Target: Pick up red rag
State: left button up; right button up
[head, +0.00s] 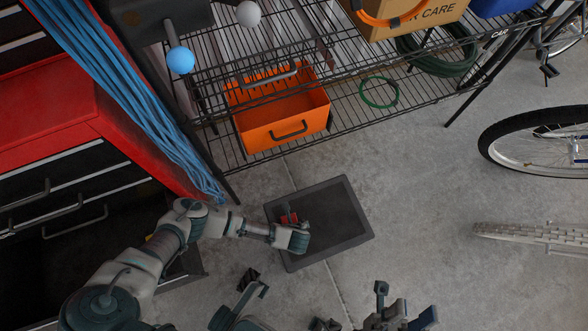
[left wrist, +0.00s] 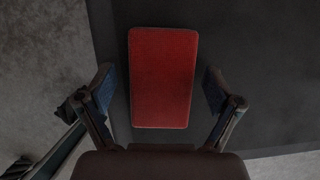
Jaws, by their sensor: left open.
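The red rag (left wrist: 163,77) is a flat, folded rectangle lying on the dark tray (head: 340,210) on the floor. In the head view only a small part of the rag (head: 288,216) shows beside my left wrist, which hides the rest. My left gripper (left wrist: 159,90) is open, with one finger on each side of the rag in the left wrist view; I see no contact. The left fingers are hidden under the wrist in the head view. My right gripper (head: 406,302) is at the bottom of the head view, open and empty, apart from the tray.
A wire shelf (head: 345,85) holding an orange bin (head: 285,125) stands behind the tray. A red tool chest (head: 60,110) with blue cords beside it is at the left. A bicycle wheel (head: 490,135) is at the right.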

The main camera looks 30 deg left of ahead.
pick_arm(q)
jog(key=shift+r, duration=0.15)
jog(key=shift+d, duration=0.15)
jog(key=shift+f, duration=0.3)
dwell(0.3)
jog(key=c, duration=1.1)
